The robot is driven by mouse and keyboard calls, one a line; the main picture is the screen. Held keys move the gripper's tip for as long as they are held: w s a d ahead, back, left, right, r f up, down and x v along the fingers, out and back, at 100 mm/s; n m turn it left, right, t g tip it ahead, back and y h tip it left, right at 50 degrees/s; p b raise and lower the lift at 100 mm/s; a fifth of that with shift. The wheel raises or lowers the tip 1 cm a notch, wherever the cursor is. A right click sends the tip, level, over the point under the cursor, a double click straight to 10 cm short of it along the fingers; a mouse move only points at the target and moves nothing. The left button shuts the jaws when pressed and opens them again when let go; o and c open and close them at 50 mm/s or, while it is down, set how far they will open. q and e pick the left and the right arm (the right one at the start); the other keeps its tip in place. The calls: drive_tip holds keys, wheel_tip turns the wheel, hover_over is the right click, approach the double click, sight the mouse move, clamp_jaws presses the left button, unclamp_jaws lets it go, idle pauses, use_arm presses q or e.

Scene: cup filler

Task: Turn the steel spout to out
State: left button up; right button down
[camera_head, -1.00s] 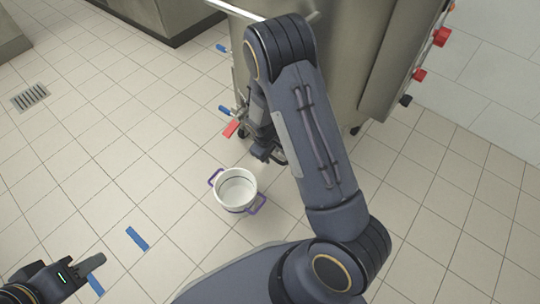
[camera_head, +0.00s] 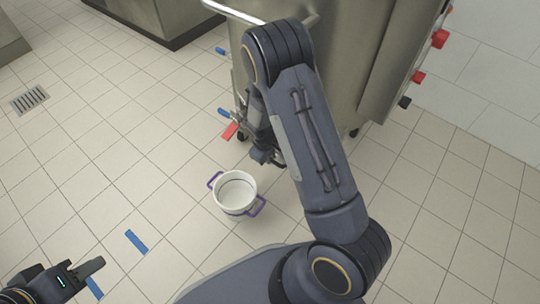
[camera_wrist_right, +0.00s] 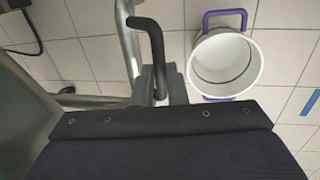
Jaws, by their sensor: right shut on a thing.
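The steel spout (camera_wrist_right: 126,36) is a grey metal tube beside a bent black handle (camera_wrist_right: 152,45) in the right wrist view. My right gripper (camera_head: 264,153) is low at the front of the steel vessel and is shut on the spout at its black handle.
A white pot (camera_head: 236,192) with purple handles stands on the floor by my right gripper; it also shows in the wrist view (camera_wrist_right: 224,62). The vessel (camera_head: 340,70) has a red lever (camera_head: 230,131), blue levers and red knobs. Tiled floor at left is mostly clear, with blue strips (camera_head: 135,240).

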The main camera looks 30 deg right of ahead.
drive_tip(key=w+a+m+g, duration=0.1)
drive_tip(key=w+a+m, duration=0.3)
drive_tip(key=m, duration=0.5)
drive_tip(key=w+a+m+g+y, duration=0.1)
drive_tip(key=w+a+m, duration=0.3)
drive_tip(key=w+m, duration=0.3)
drive_tip(key=shift+w+a+m+g+p, duration=0.15)
drive_tip(key=shift+a+m+g+p, duration=0.3)
drive_tip(key=shift+m, duration=0.55)
drive_tip(key=shift+w+d, duration=0.1)
drive_tip(key=c, duration=1.5)
unclamp_jaws()
drive_tip(key=shift+o, duration=0.2)
